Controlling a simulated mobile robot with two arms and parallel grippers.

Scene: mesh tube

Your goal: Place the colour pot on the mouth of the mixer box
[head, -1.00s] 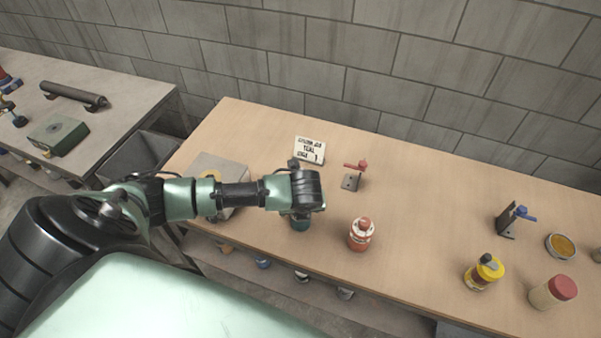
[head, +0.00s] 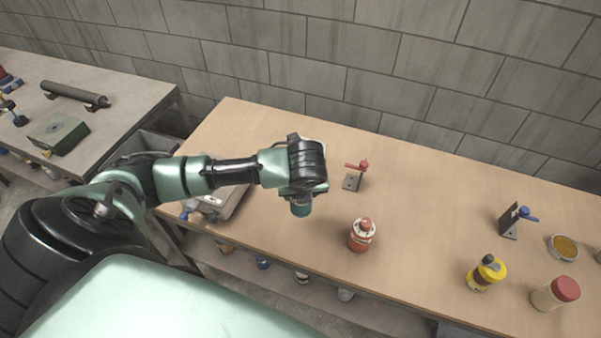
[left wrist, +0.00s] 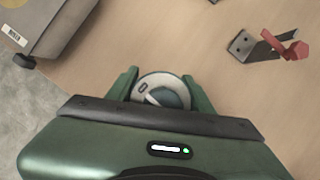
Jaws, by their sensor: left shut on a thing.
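My left gripper (head: 301,199) is shut on a teal colour pot (head: 301,210) and holds it over the table near its front left part. In the left wrist view the round pale top of the pot (left wrist: 160,88) sits between the two green fingers. The grey mixer box (head: 234,201) stands to the left of the pot, partly hidden by my left arm. In the left wrist view the mixer box (left wrist: 62,18) is at the upper left, apart from the pot, with a small label. Its mouth is not clearly visible. My right gripper is out of view.
A bracket with a red lever (head: 353,176) stands right of the gripper. A red bottle (head: 361,236) is nearer the front edge. A yellow bottle (head: 485,273), a red-capped jar (head: 555,293), a blue-lever bracket (head: 513,220) and a dish (head: 563,247) are further right. The table's middle is clear.

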